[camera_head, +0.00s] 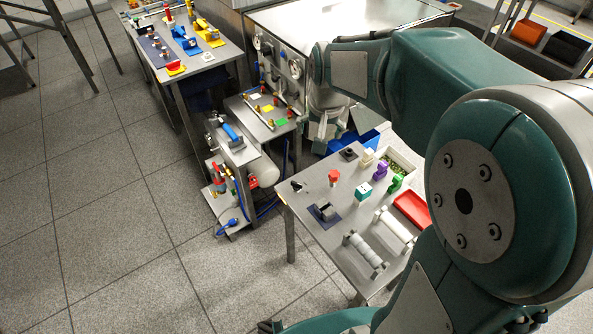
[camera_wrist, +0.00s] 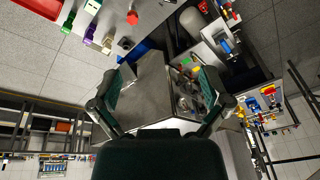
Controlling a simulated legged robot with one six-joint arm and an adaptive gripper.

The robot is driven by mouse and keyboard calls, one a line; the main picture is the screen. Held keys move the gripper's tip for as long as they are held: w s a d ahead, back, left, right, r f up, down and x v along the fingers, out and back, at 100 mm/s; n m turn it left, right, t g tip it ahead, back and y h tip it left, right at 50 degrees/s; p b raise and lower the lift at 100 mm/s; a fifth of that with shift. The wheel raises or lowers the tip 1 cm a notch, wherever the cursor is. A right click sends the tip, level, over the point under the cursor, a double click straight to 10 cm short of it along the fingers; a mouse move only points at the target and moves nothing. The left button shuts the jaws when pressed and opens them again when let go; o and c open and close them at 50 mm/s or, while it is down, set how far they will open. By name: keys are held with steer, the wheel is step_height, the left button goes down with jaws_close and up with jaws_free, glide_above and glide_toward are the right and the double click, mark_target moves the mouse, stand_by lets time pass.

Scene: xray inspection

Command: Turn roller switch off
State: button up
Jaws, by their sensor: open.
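A dark blue plate with a grey rocker-like switch (camera_head: 325,210) lies on the near table (camera_head: 306,226), left of two pale rollers. I cannot tell its setting. One roller (camera_head: 364,254) is near the table's front edge, and a whiter roller (camera_head: 394,226) is behind it to the right. My gripper (camera_wrist: 163,75) is open and empty in the wrist view, with its fingers spread wide. In the head view my gripper (camera_head: 329,130) hangs beyond the far end of this table, apart from the switch. The switch cannot be made out in the wrist view.
A red knob (camera_head: 334,177), a teal-and-white block (camera_head: 363,191), purple and green pieces, and a red tray (camera_head: 412,209) share the table. A blue bin (camera_head: 360,141) is behind it. A valve stand (camera_head: 233,155) is to the left. Floor at left is clear.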

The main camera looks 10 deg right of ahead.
steer(key=w+a+f+m+g, duration=0.1)
steer(key=w+a+f, duration=0.2)
steer(key=w+f, duration=0.45)
steer(key=m+g, duration=0.2)
steer(key=m, duration=0.1)
glide_above(297, 183)
step_height(297, 183, down, 18)
step_height(297, 183, down, 9)
steer(key=shift+w+a+f, duration=0.1)
steer(key=shift+a+f, duration=0.05)
steer(key=shift+f, duration=0.5)
steer(key=c, duration=1.2)
